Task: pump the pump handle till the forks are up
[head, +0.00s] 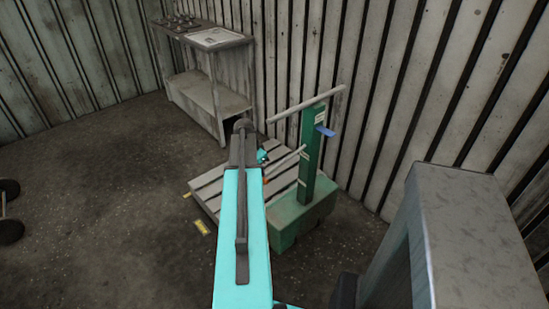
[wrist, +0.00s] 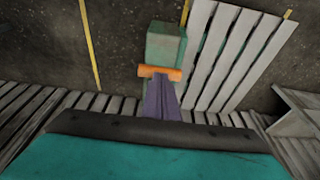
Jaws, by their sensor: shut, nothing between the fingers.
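The green pallet jack (head: 309,165) stands upright beside a slatted pallet (head: 208,186), with a grey crossbar (head: 300,105) on top and a blue lever (head: 325,131). The pump handle (head: 287,163) is a thin light rod slanting down left from the column to an orange grip. That grip (wrist: 160,73) lies crosswise in the wrist view. My gripper (wrist: 162,85) is shut and empty, its fingertips at the grip; I cannot tell whether they touch it. In the head view my arm partly hides the pallet. The forks are hidden, so their height cannot be read.
A worn shelf bench (head: 207,75) with small items on top stands against the ribbed wall (head: 345,70) behind the pallet. Yellow marks (head: 202,227) show on the floor. Dark round objects (head: 9,210) are at the left edge. Floor left of the pallet is open.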

